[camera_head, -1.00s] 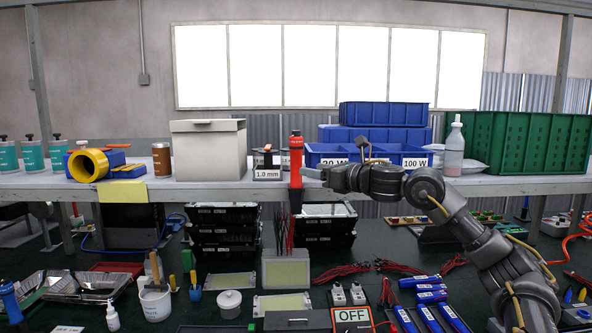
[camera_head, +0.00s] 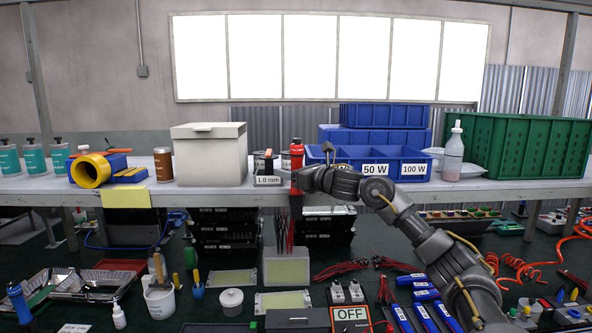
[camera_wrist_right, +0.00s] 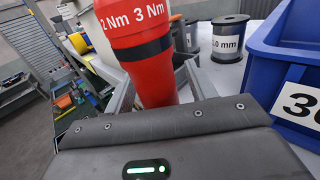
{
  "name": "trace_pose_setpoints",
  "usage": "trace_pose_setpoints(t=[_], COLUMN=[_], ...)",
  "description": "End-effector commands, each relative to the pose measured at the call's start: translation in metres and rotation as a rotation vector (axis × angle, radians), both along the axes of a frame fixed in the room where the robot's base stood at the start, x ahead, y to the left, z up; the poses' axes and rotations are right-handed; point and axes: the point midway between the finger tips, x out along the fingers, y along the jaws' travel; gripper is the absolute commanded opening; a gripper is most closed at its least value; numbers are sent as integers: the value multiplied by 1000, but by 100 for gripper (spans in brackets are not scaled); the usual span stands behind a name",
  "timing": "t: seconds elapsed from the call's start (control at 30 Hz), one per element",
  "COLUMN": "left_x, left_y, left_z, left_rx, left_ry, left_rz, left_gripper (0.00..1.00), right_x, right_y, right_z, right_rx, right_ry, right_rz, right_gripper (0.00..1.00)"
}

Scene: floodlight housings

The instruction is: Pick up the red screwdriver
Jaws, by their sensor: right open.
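The red screwdriver (camera_head: 296,154) stands upright near the front edge of the grey shelf in the head view. In the right wrist view, the screwdriver (camera_wrist_right: 142,42) is a thick red body marked "2 Nm" and "3 Nm", with a black ring. It stands between the two open fingers of my right gripper (camera_wrist_right: 157,88), one on each side. I cannot tell whether either finger touches it. My left gripper is not in view.
A black spool (camera_head: 266,166) labelled 1.0 mm stands just left of the screwdriver. Blue bins (camera_head: 375,170) stand close on its right, and a grey box (camera_head: 210,155) is farther left. The shelf's front edge (camera_head: 230,198) runs just below my gripper.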

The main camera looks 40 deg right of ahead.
Motion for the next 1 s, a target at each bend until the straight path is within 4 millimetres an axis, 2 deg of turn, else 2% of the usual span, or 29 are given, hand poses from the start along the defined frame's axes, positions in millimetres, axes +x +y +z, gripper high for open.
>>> trace_pose_setpoints(t=[0.17,0.57,0.87,1.0], left_x=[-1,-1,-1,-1], left_y=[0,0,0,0], left_z=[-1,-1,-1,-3], left_rx=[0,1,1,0], left_ry=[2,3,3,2], left_rz=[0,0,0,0], left_gripper=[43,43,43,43], right_x=[0,0,0,0], right_y=[0,0,0,0], right_z=[-1,-1,3,11], right_rx=[0,0,1,1], right_ry=[0,0,-4,-6], right_rz=[0,0,-1,-1], right_gripper=[56,3,3,3])
